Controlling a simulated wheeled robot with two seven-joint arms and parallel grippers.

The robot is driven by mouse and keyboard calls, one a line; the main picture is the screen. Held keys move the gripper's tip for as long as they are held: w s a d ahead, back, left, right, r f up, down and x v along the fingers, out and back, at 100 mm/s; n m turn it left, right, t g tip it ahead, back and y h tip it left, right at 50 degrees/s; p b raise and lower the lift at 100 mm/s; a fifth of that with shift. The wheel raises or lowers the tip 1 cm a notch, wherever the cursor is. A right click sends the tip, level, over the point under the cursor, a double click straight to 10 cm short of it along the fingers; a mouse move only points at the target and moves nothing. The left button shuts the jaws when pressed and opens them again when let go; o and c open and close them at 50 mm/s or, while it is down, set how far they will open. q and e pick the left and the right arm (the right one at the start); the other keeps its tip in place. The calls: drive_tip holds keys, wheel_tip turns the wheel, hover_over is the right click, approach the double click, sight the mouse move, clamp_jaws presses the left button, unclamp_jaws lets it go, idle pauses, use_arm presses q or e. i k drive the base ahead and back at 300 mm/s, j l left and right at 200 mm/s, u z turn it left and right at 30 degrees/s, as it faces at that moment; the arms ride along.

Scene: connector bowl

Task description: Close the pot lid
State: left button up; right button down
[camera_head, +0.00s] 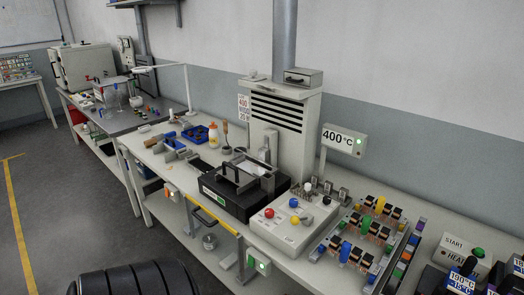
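A black box-shaped pot (228,203) stands on the middle bench in front of a pale vented tower. On its top are a light metal frame and a dark bar-like handle (230,174). I cannot clearly tell the lid from the frame at this size, or whether the lid is open or shut. Neither of my grippers shows in the head view.
A 400 °C sign (344,140) rises behind. Connector racks (356,240) fill the right bench. A yellow bar (214,220) runs along the bench's front edge. Blue trays (195,135) stand left.

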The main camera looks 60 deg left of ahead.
sight(231, 172)
drive_tip(key=u, duration=2)
